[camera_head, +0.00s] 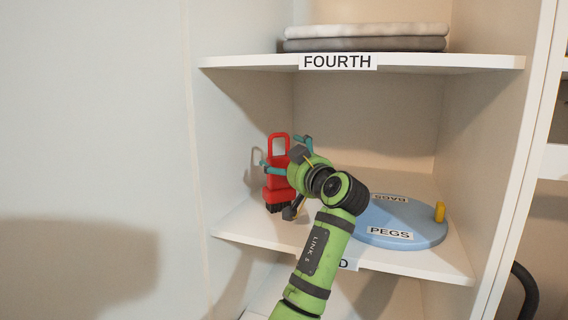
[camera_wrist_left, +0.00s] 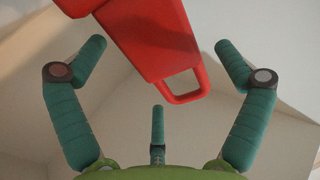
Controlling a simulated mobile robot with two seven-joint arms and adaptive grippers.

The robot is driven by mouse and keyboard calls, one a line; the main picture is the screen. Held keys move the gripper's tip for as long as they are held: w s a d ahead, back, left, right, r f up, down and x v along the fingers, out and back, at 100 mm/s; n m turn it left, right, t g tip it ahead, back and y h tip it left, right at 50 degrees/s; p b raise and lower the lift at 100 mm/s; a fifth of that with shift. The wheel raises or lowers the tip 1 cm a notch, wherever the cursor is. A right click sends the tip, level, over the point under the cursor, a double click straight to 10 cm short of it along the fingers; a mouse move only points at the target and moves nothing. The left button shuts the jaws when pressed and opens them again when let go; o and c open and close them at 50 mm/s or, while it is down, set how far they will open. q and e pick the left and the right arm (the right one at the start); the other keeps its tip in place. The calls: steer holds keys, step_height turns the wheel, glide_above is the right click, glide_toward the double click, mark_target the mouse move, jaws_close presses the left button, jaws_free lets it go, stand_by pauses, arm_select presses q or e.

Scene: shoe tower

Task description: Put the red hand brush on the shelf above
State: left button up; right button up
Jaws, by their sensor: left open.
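The red hand brush (camera_head: 278,189) stands upright at the left of the shelf below the one labelled FOURTH. Its loop handle points up and its dark bristles are at the bottom. My left gripper (camera_head: 270,155) is at the brush, with its teal fingers spread and open. In the left wrist view the brush (camera_wrist_left: 160,45) comes in from the top, and its handle loop lies between the open fingers of my left gripper (camera_wrist_left: 155,75). I see no finger closed on it. The shelf above (camera_head: 420,63) carries the FOURTH label. My right gripper is not in view.
Folded grey and white cloths (camera_head: 365,42) lie on the upper shelf. A blue round tray (camera_head: 410,225) with BAGS and PEGS labels and a yellow peg (camera_head: 439,212) is on the brush's shelf, right of my arm. Side walls enclose the shelves.

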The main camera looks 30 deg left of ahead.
arm_select(q)
steer(key=b+v, duration=0.4)
steer(key=v, duration=0.6)
steer(key=shift+d, duration=0.2)
steer(key=shift+f, duration=0.1)
